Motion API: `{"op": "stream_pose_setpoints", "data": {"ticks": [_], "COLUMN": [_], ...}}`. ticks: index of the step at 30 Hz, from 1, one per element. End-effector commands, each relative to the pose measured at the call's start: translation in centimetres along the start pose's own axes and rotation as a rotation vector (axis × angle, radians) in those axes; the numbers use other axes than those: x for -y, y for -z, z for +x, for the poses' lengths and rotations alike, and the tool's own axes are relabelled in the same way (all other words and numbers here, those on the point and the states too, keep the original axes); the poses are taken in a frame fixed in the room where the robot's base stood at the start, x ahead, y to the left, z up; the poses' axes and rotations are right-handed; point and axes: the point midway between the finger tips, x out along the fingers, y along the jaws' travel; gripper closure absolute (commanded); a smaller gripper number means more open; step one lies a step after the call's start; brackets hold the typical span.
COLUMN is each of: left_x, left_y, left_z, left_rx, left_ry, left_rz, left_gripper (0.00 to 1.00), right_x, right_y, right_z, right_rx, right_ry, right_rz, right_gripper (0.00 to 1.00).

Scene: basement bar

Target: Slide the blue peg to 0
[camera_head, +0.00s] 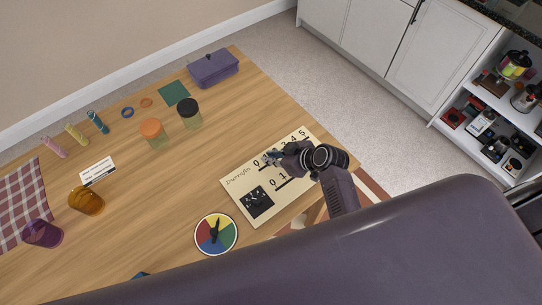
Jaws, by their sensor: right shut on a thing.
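A cream score board (236,190) lies tilted on the wooden table, with two rows of printed numbers and a dark square picture near its lower left. The upper row runs from 0 to 5; in the lower row only 0 and 1 show clearly. My right gripper (270,158) reaches over the board from the right, its fingertips just below the 0 of the upper row. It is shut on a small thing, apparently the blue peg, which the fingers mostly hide. The rest of the lower row is hidden under my gripper and wrist. My left gripper is not in view.
A colour-wheel spinner (205,236) lies left of the board. Jars with an orange lid (152,128) and a black lid (188,107), and a purple box (213,70), stand farther back. An amber glass (90,204) stands at left. The table between is mostly clear.

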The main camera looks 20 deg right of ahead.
Motion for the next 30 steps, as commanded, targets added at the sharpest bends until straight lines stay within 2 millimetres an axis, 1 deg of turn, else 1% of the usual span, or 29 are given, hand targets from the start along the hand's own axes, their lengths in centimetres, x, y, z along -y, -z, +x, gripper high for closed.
{"op": "stream_pose_setpoints", "data": {"ticks": [4,7,10,17,18,22,23,30], "left_x": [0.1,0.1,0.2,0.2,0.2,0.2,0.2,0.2], "left_y": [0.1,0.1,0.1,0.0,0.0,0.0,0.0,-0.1], "left_z": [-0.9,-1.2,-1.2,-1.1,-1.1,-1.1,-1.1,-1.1], "left_rx": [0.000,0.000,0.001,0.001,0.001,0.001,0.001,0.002], "left_ry": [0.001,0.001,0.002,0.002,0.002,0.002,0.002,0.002], "left_rz": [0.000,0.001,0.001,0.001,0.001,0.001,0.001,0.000], "left_gripper": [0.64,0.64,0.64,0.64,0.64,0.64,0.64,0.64], "right_x": [2.4,3.7,4.3,4.5,4.5,4.4,4.4,4.3], "right_y": [0.5,0.7,0.8,0.8,0.8,0.8,0.8,0.8], "right_z": [0.3,0.6,0.8,0.8,0.9,0.8,0.8,0.8], "right_rx": [0.003,0.002,0.000,0.000,0.000,-0.001,0.000,0.000], "right_ry": [0.005,0.004,0.003,0.006,0.007,0.006,0.006,0.003], "right_rz": [-0.001,0.000,-0.001,0.000,0.001,0.001,0.001,0.000], "right_gripper": [1.00,1.00,1.00,1.00,0.86,0.72,0.69,0.69]}}
